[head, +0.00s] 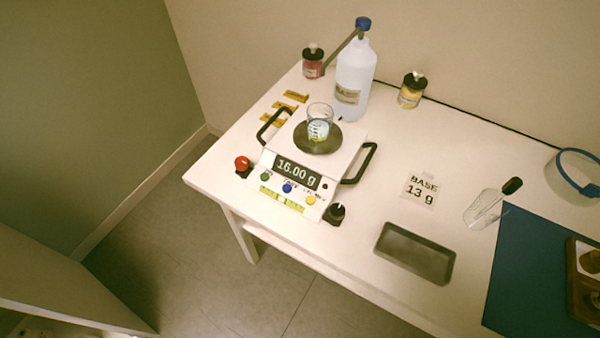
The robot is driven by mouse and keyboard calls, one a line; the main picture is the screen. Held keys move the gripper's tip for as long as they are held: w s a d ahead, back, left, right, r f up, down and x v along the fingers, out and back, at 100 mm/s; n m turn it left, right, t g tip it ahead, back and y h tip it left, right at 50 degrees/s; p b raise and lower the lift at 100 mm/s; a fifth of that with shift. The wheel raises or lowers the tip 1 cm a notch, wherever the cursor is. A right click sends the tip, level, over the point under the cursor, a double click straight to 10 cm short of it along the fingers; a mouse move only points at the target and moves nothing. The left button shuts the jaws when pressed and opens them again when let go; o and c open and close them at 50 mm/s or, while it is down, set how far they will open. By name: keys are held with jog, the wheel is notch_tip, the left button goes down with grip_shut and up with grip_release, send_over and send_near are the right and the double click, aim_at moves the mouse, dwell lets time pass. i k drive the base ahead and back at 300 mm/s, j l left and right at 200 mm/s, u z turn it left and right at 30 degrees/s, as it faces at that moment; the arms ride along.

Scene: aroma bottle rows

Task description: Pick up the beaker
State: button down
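A small clear beaker (319,121) stands upright on the round dark pan (309,143) of a white weighing scale (345,142). It has pale marks or a label on its side, and what it holds is too small to tell. The scale's display (297,172) reads 16.00 g. Another clear glass vessel (481,209) sits at the right of the table with a dark-tipped dropper or rod leaning in it. My gripper is not in view.
Black handles (359,164) flank the scale. A large wash bottle (354,85) stands close behind the beaker. Red (313,64) and yellow (411,92) jars stand at the back. A grey tray (414,253) lies in front, beside a blue mat (535,265).

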aim_at(320, 115)
jog(key=i+j+z, duration=0.2)
jog(key=z, duration=0.15)
jog(key=i+j+z, duration=0.15)
jog(key=j+z, duration=0.2)
jog(key=i+j+z, duration=0.1)
jog(key=j+z, duration=0.25)
jog(key=l, duration=0.1)
